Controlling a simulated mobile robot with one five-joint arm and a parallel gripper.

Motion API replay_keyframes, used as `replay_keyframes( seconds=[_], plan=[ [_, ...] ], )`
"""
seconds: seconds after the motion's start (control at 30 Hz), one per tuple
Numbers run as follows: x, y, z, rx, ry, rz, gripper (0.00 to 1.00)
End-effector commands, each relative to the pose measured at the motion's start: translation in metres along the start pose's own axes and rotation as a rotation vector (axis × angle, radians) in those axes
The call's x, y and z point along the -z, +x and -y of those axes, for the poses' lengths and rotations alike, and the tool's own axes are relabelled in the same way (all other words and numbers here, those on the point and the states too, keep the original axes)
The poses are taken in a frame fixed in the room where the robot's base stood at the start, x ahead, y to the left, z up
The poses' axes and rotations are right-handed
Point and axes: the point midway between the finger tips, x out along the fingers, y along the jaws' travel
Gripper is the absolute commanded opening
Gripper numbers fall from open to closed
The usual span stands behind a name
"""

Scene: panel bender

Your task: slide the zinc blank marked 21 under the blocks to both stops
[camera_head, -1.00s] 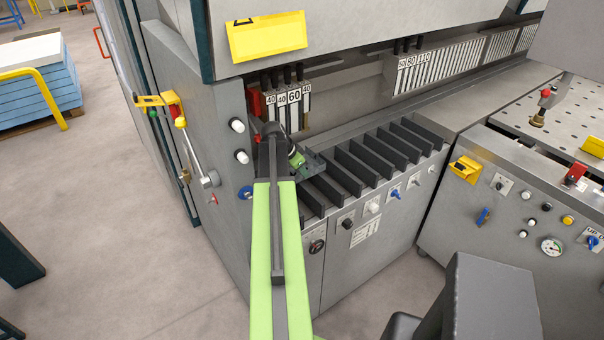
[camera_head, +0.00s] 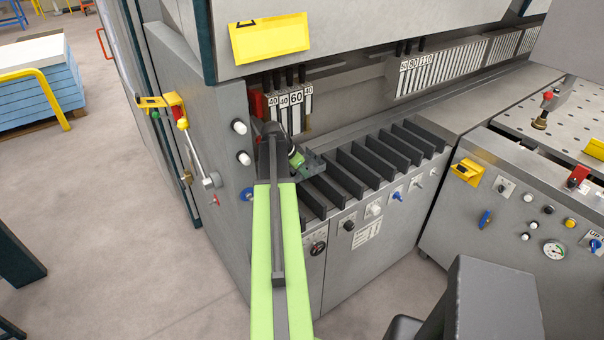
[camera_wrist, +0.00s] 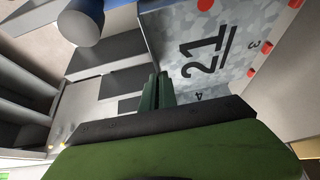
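The zinc blank (camera_wrist: 232,32) is a mottled grey sheet with a large black 21, small edge numbers and several red spots at its edges. It fills the upper right of the wrist view; I cannot make it out in the head view. My gripper (camera_wrist: 156,90) has its two dark green fingers together at the blank's left side, with nothing visible between them; contact is unclear. In the head view my gripper (camera_head: 272,132) is before the blocks (camera_head: 291,115), marked 40 and 60. A red piece (camera_head: 255,103) sits left of them. I cannot identify the stops surely.
A slotted rack (camera_head: 365,170) of dark dividers lies right of my arm. A grey side housing with white knobs (camera_head: 241,127) stands close at left. The yellow-labelled upper beam (camera_head: 267,38) overhangs the blocks. A grey-blue cylinder (camera_wrist: 80,22) shows in the wrist view.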

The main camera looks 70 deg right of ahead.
Motion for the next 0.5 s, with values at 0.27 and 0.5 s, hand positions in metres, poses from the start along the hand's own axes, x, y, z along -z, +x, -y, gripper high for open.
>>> replay_keyframes(
  seconds=[0.27, 0.5],
  plan=[
    [0.0000, -0.0001, 0.0040, 0.001, 0.000, -0.001, 0.00],
    [-0.0004, -0.0002, 0.0074, 0.001, -0.001, 0.000, 0.00]
  ],
)
